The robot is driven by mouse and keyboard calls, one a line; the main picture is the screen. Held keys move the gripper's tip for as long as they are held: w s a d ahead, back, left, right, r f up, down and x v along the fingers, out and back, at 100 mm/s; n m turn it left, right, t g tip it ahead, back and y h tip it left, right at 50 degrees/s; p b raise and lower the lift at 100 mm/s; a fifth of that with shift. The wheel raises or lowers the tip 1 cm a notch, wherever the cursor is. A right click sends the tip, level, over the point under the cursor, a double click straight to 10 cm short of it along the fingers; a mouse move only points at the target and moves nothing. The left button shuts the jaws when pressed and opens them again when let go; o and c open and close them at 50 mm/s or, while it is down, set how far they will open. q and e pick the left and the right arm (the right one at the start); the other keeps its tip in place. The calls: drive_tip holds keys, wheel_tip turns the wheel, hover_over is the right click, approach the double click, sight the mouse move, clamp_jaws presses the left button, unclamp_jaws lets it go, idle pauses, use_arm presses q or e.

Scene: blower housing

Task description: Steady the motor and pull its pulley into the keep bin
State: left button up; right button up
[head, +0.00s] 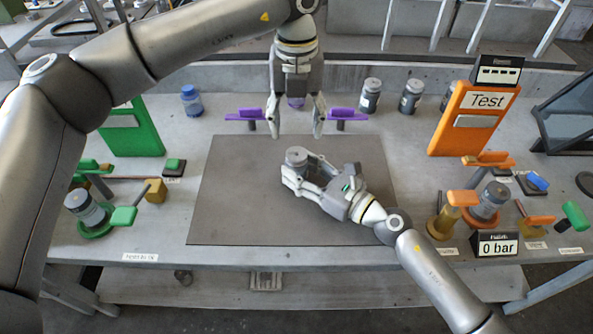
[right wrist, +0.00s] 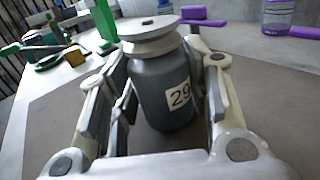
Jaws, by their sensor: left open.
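The motor is a dark grey cylinder with a "29" label (right wrist: 168,98). It stands upright over the grey mat, and its top shows in the head view (head: 296,154). The pulley (right wrist: 150,32), a light grey flanged disc, sits on top of it. My right gripper (head: 290,172) has its fingers on both sides of the motor; I cannot tell whether both pads touch it. My left gripper (head: 297,134) points down, open and empty, behind and above the motor, apart from the pulley. I cannot pick out the keep bin in these views.
Purple-handled fixtures (head: 246,115) (head: 346,115) flank my left gripper. A green panel (head: 133,128) stands left, an orange "Test" panel (head: 474,118) right. Handles and valves crowd both table ends. Jars (head: 371,95) line the back. The mat (head: 235,205) is otherwise clear.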

sight(297, 149)
drive_tip(key=c, duration=0.7)
use_arm(q)
drive_tip(key=shift+o, duration=0.4)
wheel_tip(297, 149, up, 2)
drive_tip(key=n, duration=0.3)
drive_tip(key=shift+r, duration=0.25)
drive_tip(key=f+n, duration=0.1)
drive_tip(key=f, duration=0.4)
drive_tip(key=f+n, duration=0.2)
drive_tip(key=f, duration=0.3)
drive_tip(key=shift+s+d+f, duration=0.1)
drive_tip(key=shift+s+f, duration=0.05)
drive_tip(key=shift+s, duration=0.05)
drive_tip(key=shift+c, duration=0.3)
drive_tip(key=c, duration=1.2)
drive_tip(key=shift+o, duration=0.2)
